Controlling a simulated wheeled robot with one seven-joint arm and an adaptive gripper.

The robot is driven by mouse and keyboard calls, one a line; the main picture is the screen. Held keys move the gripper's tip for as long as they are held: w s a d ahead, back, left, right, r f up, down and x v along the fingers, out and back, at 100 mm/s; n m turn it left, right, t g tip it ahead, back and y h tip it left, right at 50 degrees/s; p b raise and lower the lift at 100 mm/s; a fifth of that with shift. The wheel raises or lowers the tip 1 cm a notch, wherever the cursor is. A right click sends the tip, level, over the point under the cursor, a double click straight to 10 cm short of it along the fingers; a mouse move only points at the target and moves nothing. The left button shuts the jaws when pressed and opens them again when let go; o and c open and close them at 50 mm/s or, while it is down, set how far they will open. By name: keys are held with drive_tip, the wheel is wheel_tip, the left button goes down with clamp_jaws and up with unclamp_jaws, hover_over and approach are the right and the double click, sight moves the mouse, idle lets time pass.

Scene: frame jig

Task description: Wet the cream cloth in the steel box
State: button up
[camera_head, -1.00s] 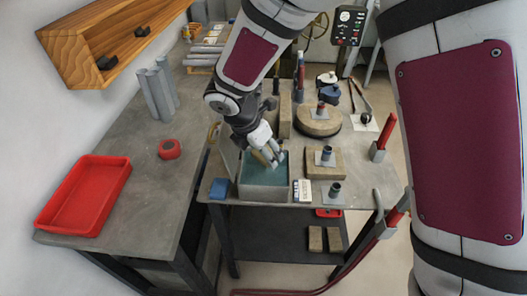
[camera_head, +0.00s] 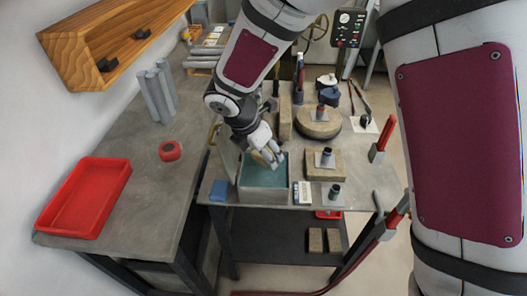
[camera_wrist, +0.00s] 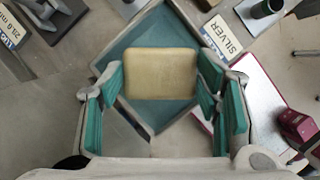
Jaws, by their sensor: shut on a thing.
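The steel box (camera_head: 264,197) stands at the near left of the middle bench and holds teal liquid; its rim also shows in the wrist view (camera_wrist: 198,117). My gripper (camera_head: 268,158) points down over the box mouth. In the wrist view, the cream cloth (camera_wrist: 160,73) is a pale yellow, folded pad between my teal-padded fingers (camera_wrist: 160,92), and they are shut on it. The cloth is over the liquid, inside the outline of the box. I cannot tell whether it touches the liquid. In the head view the fingers mostly hide the cloth.
A blue block (camera_head: 219,190) stands left of the box and a small label card (camera_head: 302,193) right of it. Stone blocks with small cylinders (camera_head: 325,163) stand further right. A red tray (camera_head: 85,197) and red roll (camera_head: 170,151) lie on the left bench.

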drive_tip(key=shift+r+p, duration=1.5)
drive_tip(key=shift+r, duration=1.4)
